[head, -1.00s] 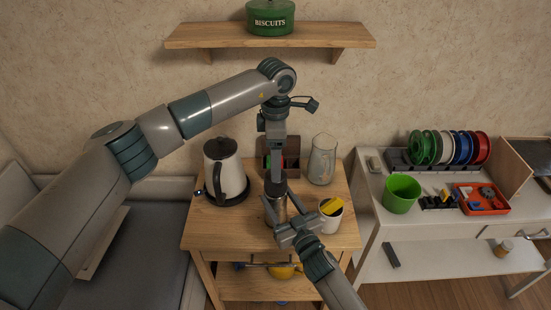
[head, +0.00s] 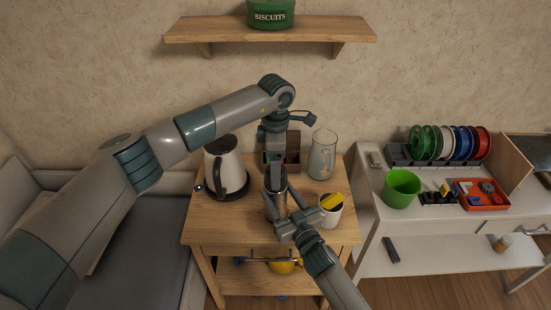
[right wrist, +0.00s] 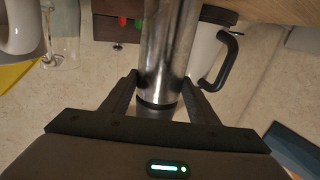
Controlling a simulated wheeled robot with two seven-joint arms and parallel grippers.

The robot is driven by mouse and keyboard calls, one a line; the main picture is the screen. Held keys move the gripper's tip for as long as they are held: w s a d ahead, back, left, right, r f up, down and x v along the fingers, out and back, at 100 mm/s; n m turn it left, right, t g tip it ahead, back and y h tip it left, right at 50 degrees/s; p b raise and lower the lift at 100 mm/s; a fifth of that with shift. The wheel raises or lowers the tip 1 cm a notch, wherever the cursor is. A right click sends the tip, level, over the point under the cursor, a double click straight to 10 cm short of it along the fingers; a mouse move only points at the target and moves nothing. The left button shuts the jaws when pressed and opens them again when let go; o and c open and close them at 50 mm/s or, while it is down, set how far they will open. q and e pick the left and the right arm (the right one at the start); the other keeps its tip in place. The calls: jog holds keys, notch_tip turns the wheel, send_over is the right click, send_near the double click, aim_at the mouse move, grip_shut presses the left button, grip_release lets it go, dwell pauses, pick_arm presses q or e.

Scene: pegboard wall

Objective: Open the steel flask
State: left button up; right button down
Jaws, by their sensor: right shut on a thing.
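The steel flask (head: 275,206) stands upright near the front middle of the wooden cabinet top. My right gripper (head: 282,212) comes from the front and is shut on the flask's body. In the right wrist view, which is upside down, its fingers sit on both sides of the shiny flask (right wrist: 166,55) near a dark ring. Beyond the ring is a grey top part (right wrist: 158,112). My left gripper (head: 275,180) points down from above at the flask's top. Its fingers are hard to make out, and whether they touch the top is unclear.
A white kettle (head: 222,165) stands left of the flask and a glass jug (head: 322,155) behind right. A white mug (head: 331,214) with a yellow sponge is close on the right. A dark box (head: 291,150) stands behind. A shelf (head: 270,32) hangs above.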

pick_arm(q)
jog(key=shift+f, duration=1.45)
jog(key=c, duration=1.1)
jog(key=shift+o, duration=0.2)
jog(key=n, duration=0.6)
jog(key=shift+r, duration=0.55)
jog(key=shift+r, duration=0.35)
jog(key=shift+r, duration=0.25)
